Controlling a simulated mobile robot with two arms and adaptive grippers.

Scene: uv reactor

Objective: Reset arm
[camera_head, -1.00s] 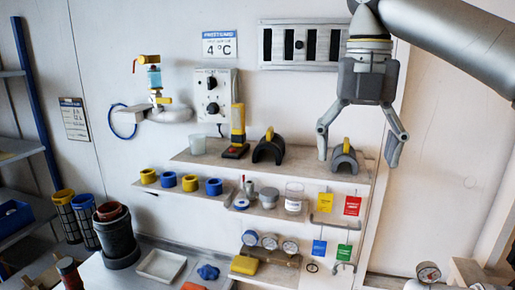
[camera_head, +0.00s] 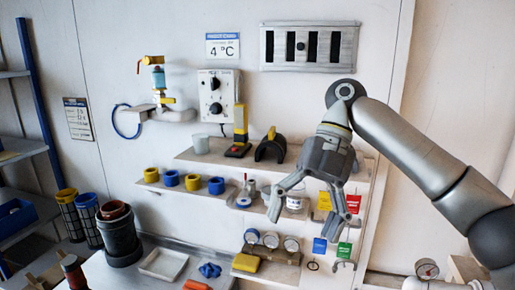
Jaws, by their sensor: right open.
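My right gripper (camera_head: 303,222) hangs from the arm that comes in from the right. Its two fingers are spread and hold nothing. In the picture it lies in front of the right part of the wall shelves, over the jar (camera_head: 295,198) and the red tag (camera_head: 353,204). It partly covers the jar and tags, and hides the right end of the top shelf. I cannot tell how far it is from them. My left gripper is not in view.
A stepped shelf (camera_head: 225,163) carries a black saddle-shaped piece (camera_head: 270,148), a yellow-handled tool (camera_head: 240,132) and blue and yellow rings. Below are gauges and a white tray (camera_head: 163,264). Dark pots (camera_head: 118,235) stand at left.

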